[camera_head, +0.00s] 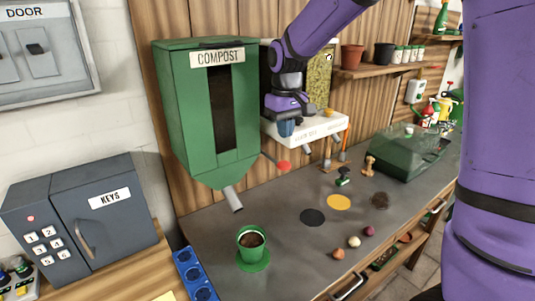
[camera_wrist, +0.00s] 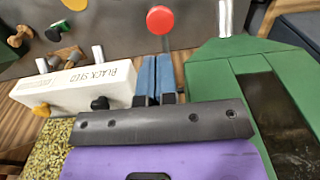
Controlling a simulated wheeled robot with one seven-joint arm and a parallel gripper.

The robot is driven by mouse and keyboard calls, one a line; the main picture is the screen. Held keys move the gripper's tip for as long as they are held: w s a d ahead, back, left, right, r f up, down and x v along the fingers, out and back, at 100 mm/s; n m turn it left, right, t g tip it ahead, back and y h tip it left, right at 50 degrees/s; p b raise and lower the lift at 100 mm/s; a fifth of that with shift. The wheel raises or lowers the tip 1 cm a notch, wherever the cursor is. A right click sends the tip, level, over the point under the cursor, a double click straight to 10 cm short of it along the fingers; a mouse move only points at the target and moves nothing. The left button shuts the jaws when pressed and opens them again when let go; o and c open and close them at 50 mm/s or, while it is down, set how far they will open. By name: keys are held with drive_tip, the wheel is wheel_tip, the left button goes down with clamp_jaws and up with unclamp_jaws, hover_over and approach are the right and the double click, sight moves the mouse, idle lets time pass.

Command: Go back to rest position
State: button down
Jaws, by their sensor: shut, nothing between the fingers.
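My purple arm reaches in from the top of the head view. My gripper (camera_head: 286,129) hangs in front of the white seed dispenser (camera_head: 325,126), to the right of the green compost dispenser (camera_head: 205,160). In the wrist view my gripper (camera_wrist: 156,72) shows two blue fingers side by side, shut and empty. A red knob (camera_wrist: 160,19) appears beyond the fingertips; in the head view it sits lower, below the fingers.
A green pot (camera_head: 251,250) with soil stands on the grey worktop (camera_head: 285,255). Black and yellow discs, several small round items and a green-lidded box (camera_head: 408,150) lie to the right. A grey key safe (camera_head: 80,220) stands at left.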

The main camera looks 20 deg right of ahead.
drive_tip(key=s+d+r+m+t, duration=0.1)
drive_tip(key=s+d+r, duration=0.1)
drive_tip(key=s, duration=0.7)
drive_tip(key=s+d+r+m+t, duration=0.1)
drive_tip(key=s+r, duration=0.3)
drive_tip(key=s, duration=0.6)
drive_tip(key=s+d+r+m+t, duration=0.1)
drive_tip(key=s+d+r+t, duration=0.2)
drive_tip(key=s, duration=0.7)
drive_tip(key=shift+s+d+r+m, duration=0.2)
drive_tip(key=shift+d+r+m, duration=0.1)
drive_tip(key=shift+d, duration=0.15)
